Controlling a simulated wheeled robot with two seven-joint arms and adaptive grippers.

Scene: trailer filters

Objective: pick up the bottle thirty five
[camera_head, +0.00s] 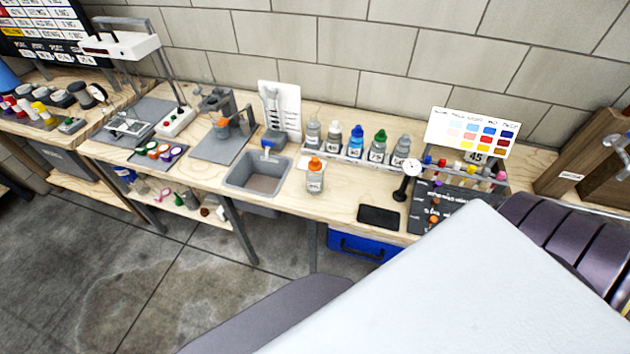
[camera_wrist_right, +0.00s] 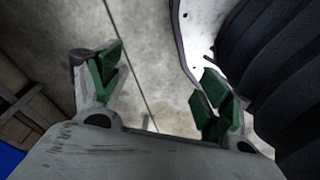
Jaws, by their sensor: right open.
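An orange-capped bottle (camera_head: 315,177) stands upright on the workbench, in front of a row of bottles and just right of the grey basin. The row includes a grey-capped bottle (camera_head: 313,133), a blue-capped bottle (camera_head: 356,142), a green-capped bottle (camera_head: 378,147) and another greyish bottle (camera_head: 401,150). Their number labels are too small to read surely, so I cannot tell which is thirty five. My right gripper (camera_wrist_right: 160,75) is open and empty in the right wrist view, above the concrete floor, away from any bottle. My left gripper is not in view.
A grey basin (camera_head: 257,176) is sunk in the bench (camera_head: 340,196). A colour chart (camera_head: 471,133) stands behind. A blue box (camera_head: 360,245) sits under the bench.

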